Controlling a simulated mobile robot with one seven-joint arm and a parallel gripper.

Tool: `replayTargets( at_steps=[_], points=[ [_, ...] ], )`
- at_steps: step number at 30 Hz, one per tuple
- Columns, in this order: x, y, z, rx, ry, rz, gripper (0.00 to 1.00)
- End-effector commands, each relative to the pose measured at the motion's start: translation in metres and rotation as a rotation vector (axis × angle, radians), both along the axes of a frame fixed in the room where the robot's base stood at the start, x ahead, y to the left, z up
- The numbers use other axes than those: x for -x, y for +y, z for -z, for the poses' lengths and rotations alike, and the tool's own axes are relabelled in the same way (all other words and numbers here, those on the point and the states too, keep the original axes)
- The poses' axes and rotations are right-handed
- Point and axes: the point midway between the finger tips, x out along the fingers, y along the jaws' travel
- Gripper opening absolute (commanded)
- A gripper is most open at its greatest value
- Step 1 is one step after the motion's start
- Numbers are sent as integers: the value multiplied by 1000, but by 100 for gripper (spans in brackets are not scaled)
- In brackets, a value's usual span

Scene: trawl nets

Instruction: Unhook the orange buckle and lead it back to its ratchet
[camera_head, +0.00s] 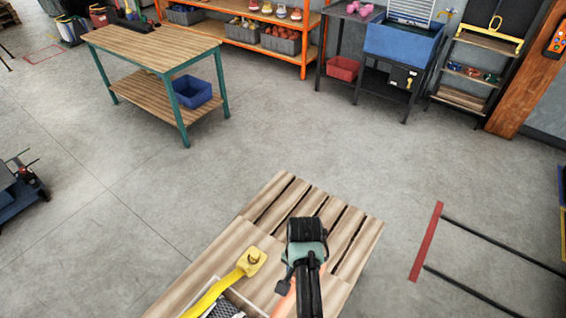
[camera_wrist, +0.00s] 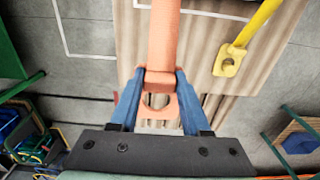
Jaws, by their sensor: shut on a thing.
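The orange buckle (camera_wrist: 160,98) is between the two blue fingers of my gripper (camera_wrist: 158,82) in the wrist view. The fingers are shut on it, one at each side, and its holed end points toward the palm. The orange strap (camera_wrist: 165,35) runs from the buckle to the top of that view. In the head view my arm hides the buckle and fingertips; a piece of orange strap (camera_head: 286,302) shows beside the arm, above the slatted wooden pallet (camera_head: 262,220). I cannot make out the orange strap's ratchet in either view.
A yellow buckle (camera_head: 251,262) on a yellow strap lies left of my arm; it also shows in the wrist view (camera_wrist: 229,62). A pale-rimmed box (camera_head: 245,303) holds something dark. A workbench (camera_head: 150,45) stands far left. Open concrete floor surrounds the pallet.

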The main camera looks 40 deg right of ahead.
Motion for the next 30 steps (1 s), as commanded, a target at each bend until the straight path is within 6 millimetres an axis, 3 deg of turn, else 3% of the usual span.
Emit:
replayTargets(
  at_steps=[5, 30],
  points=[
    [4, 14, -3, -1, 2, -4, 0],
    [29, 120, -2, 0, 1, -4, 0]
  ],
)
